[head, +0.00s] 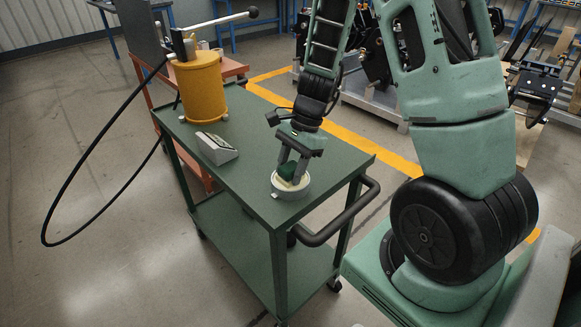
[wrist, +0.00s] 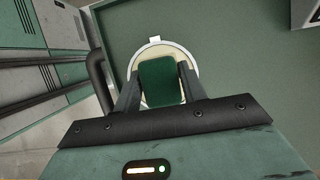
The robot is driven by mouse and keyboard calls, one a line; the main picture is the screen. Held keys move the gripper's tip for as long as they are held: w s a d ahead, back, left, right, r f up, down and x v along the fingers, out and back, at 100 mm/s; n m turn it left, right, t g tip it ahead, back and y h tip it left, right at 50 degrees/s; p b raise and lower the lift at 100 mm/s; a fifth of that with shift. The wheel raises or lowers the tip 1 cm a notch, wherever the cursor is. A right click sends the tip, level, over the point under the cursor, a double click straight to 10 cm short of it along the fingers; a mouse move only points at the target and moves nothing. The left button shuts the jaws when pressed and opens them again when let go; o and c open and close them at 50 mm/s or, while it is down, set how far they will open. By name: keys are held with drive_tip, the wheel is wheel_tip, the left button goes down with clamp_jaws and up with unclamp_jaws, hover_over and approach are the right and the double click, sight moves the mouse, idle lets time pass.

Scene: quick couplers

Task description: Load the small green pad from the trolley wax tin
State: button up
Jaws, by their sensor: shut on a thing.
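The small green pad (wrist: 162,82) is between the two fingers of my gripper (wrist: 160,88), which is shut on it. The wax tin (head: 293,191) is a round, pale tin standing near the front corner of the green trolley top (head: 241,177). In the wrist view the tin's rim (wrist: 190,57) shows around the pad, with cream-coloured wax (wrist: 155,52) inside. My gripper (head: 291,174) points down over the tin in the head view. The pad is at the tin's mouth; I cannot tell whether it touches the wax.
A small grey wedge-shaped block (head: 217,149) lies on the trolley behind the tin. A yellow cylinder pump (head: 199,88) with a lever and black hose stands at the far end. The trolley's black handle (head: 345,215) is at the near right.

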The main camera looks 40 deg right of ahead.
sight(291, 166)
idle(0.4)
wheel_tip(291, 166, up, 7)
drive_tip(key=p, duration=0.7)
idle(0.8)
